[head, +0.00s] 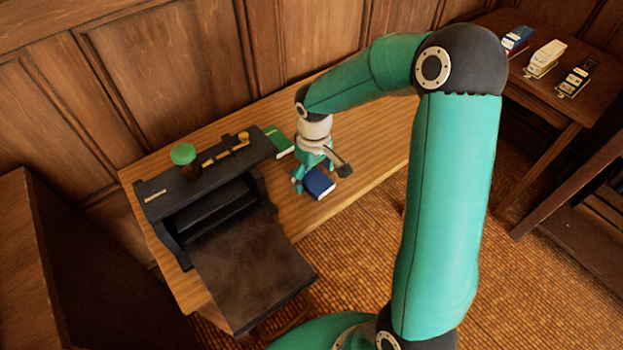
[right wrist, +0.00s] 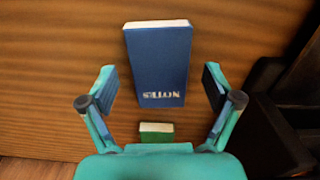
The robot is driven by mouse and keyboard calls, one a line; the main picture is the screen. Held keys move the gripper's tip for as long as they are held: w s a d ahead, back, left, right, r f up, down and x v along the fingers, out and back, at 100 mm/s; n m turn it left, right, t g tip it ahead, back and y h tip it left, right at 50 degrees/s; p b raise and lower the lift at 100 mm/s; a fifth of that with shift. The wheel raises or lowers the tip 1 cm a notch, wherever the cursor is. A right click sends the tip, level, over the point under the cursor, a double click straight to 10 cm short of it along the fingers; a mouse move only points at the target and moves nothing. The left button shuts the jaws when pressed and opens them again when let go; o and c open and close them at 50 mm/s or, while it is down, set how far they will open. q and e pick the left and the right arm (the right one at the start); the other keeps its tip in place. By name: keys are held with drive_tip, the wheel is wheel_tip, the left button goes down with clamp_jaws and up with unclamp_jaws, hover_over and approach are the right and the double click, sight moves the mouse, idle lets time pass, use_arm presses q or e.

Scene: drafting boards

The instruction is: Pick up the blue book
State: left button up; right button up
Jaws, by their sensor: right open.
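The blue book (head: 319,184) lies flat on the wooden table, close to its front edge, right of the black board. In the right wrist view the blue book (right wrist: 156,65) lies between and a little beyond the fingertips, its long side running up the picture, with pale lettering on its cover. My right gripper (head: 308,176) points down over the book and partly hides it. In the right wrist view my right gripper (right wrist: 160,88) is open, one finger on each side of the book, with a gap on both sides. My left gripper is out of view.
A green book (head: 279,141) lies behind my right gripper. The table (head: 375,150) is bare to the right.

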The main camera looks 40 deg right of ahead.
drive_tip(key=shift+f, duration=0.45)
drive_tip(key=shift+c, duration=0.3)
drive_tip(key=c, duration=1.2)
drive_tip(key=shift+r, duration=0.1)
drive_tip(key=shift+c, duration=0.2)
